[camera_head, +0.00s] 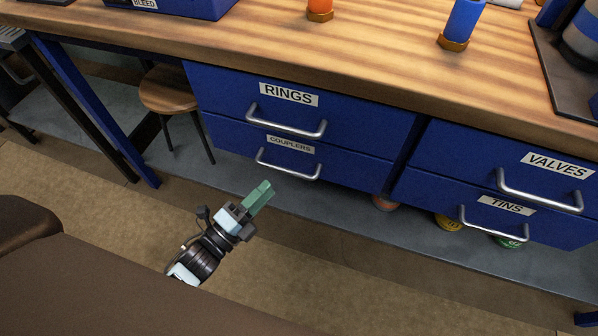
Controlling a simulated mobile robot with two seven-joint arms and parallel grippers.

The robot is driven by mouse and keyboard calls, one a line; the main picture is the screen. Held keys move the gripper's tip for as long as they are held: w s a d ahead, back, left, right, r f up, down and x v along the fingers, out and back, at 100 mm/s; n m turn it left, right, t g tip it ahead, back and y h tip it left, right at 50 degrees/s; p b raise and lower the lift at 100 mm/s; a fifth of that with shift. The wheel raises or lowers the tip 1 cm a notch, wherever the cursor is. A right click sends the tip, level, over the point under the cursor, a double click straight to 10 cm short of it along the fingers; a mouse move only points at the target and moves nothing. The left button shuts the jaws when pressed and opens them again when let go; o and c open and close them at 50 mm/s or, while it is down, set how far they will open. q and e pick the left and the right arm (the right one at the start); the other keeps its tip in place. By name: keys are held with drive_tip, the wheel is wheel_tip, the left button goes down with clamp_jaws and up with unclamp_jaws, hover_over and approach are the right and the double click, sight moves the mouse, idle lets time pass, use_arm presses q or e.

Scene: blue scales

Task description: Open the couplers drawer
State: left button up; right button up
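The couplers drawer (345,171) is a blue drawer front with a white COUPLERS label and a curved silver handle (287,170). It sits directly below the rings drawer (365,120) and looks closed, flush with the bench front. My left gripper (262,192) has green fingers and is below and a little left of the couplers handle in the picture, apart from it. Its fingers appear close together, but the view does not settle whether they are open or shut. I see nothing held in it. My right gripper is not in view.
The valves drawer (480,160) and tins drawer (440,192) are to the right. A round wooden stool (170,88) stands left of the drawers. Cans, including a yellow one (449,222), sit on the low shelf. The wooden bench top (260,45) overhangs the drawers.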

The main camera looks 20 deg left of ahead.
sight(285, 169)
use_arm(q)
drive_tip(key=shift+x, duration=3.9)
clamp_jaws()
